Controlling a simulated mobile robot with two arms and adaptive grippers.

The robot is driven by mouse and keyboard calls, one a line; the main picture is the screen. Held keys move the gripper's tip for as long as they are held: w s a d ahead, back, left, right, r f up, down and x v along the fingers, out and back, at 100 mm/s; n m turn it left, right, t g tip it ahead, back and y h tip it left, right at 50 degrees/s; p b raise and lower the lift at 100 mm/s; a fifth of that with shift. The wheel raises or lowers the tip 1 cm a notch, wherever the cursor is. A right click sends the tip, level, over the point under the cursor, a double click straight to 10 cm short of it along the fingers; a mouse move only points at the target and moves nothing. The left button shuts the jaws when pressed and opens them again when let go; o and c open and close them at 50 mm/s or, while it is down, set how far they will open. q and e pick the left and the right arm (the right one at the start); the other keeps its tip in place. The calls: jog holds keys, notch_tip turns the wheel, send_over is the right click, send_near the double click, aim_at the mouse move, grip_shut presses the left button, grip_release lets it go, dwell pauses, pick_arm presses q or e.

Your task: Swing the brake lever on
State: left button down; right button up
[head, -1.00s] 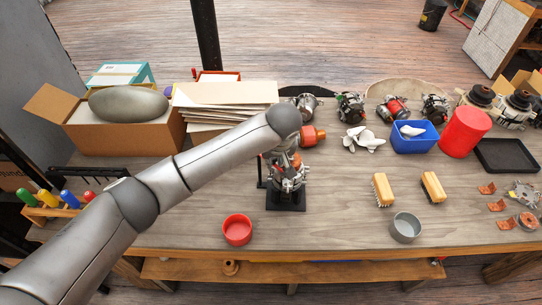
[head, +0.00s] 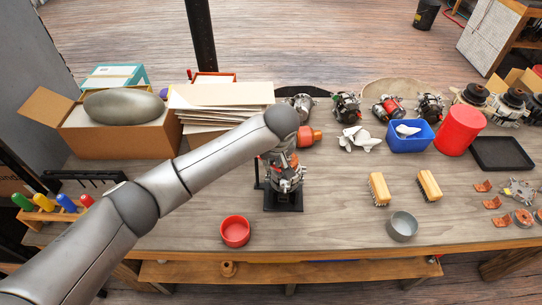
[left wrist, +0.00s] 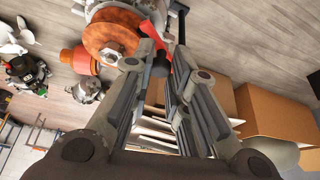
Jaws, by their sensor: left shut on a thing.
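An alternator (head: 287,181) stands on a black fixture (head: 283,205) at the middle of the bench. In the left wrist view its copper-coloured disc (left wrist: 112,36) shows at the top. The red brake lever (left wrist: 154,30) runs down from beside the disc to a dark end (left wrist: 161,66) between my fingers. My left gripper (left wrist: 166,60) is shut on the lever near that dark end. In the head view my left gripper (head: 285,160) is over the fixture, mostly hidden by my own wrist, and the lever cannot be made out there. My right gripper is in no view.
A red dish (head: 235,231) and a grey cup (head: 402,227) stand near the front edge. Two brushes (head: 379,189) lie to the right. Stacked boards (head: 220,97) and an open carton (head: 115,140) stand at the back left. A blue bin (head: 410,140) is behind.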

pick_arm(q)
jog(key=shift+s+d, duration=0.1)
jog(key=shift+d, duration=0.25)
jog(key=c, duration=1.6)
grip_release()
jog(key=shift+o, duration=1.3)
jog(key=shift+d+f, duration=0.1)
jog(key=shift+d, duration=0.05)
jog(key=shift+a, duration=0.2)
jog(key=shift+r, duration=0.4)
jog(key=v, duration=1.1)
jog(key=shift+d, duration=0.15)
jog(key=shift+s+r, duration=0.1)
